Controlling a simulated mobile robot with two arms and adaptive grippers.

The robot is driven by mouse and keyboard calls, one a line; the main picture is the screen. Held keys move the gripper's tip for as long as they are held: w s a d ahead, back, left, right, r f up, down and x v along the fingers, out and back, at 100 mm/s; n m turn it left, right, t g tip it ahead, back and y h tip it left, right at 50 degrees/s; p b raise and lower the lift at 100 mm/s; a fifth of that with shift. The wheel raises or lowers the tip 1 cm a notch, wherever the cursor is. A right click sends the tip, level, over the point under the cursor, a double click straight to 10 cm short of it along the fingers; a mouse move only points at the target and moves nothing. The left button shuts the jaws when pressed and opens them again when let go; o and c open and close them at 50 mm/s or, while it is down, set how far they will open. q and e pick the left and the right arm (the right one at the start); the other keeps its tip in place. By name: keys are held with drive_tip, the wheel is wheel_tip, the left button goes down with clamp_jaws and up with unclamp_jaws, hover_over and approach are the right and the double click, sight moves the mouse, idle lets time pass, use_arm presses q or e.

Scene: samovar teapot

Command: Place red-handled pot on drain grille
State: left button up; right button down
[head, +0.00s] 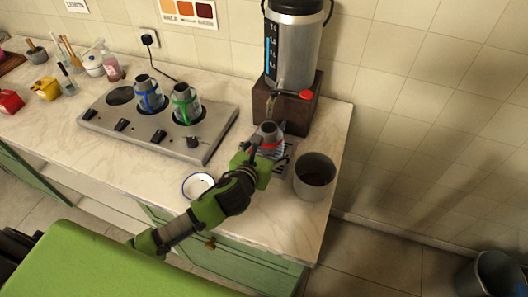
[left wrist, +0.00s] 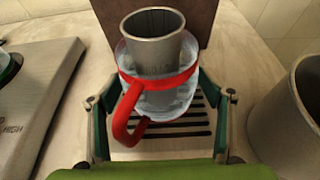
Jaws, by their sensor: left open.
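The grille (head: 289,152) shows beside the pot in the head view. My left gripper (head: 260,155) is at the pot's near side. Its fingers (left wrist: 162,105) are spread on both sides of the pot, apart from it. My right gripper is out of view.
The samovar (head: 294,50) stands on a brown block (head: 302,103) behind the pot. A grey bin (head: 315,178) is close on the right. A white bowl (head: 198,186) is left of my arm. The hot plate (head: 155,130) holds blue-handled (head: 148,92) and green-handled (head: 185,103) pots.

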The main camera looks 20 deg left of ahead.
use_arm(q)
drive_tip(key=v, duration=1.2)
